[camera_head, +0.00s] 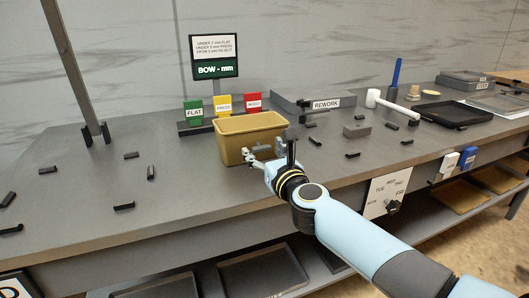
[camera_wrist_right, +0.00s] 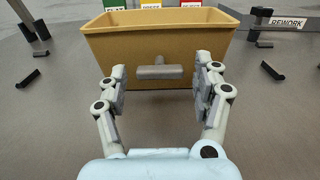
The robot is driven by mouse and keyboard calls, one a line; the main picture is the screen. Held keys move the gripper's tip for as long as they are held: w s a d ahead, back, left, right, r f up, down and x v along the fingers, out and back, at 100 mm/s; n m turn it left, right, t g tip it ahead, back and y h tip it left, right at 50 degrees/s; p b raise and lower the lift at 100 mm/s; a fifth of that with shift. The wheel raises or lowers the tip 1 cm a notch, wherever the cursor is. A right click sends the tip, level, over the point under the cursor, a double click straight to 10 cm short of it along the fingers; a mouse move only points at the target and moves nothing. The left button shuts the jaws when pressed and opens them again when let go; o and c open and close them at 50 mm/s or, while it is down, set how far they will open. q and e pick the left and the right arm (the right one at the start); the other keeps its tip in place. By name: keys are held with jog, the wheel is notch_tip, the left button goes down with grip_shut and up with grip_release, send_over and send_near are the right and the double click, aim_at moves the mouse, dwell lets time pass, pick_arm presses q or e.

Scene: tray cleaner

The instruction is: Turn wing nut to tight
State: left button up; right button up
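I cannot make out a wing nut for certain. A dark knob (camera_head: 392,206) sits on a white labelled panel (camera_head: 380,188) on the bench's front face; its lettering is too small to read surely. My right gripper (camera_head: 262,157) is in front of the tan bin (camera_head: 232,150), well to the left of that knob. In the right wrist view my right gripper (camera_wrist_right: 161,85) is open, its fingers on either side of a short grey bar handle (camera_wrist_right: 160,72) on the bin's (camera_wrist_right: 110,50) front wall. Neither finger appears to touch the handle. My left gripper is not in view.
Small dark bars (camera_head: 124,206) lie scattered over the bench top (camera_head: 85,225). Green, yellow and red signs stand behind the bin under a BOW - mm display (camera_head: 214,70). A white-headed mallet (camera_head: 374,98), a REWORK block (camera_head: 326,104) and a black tray (camera_head: 455,114) lie to the right.

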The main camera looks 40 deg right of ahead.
jog(key=c, duration=1)
jog(key=shift+o, duration=0.2)
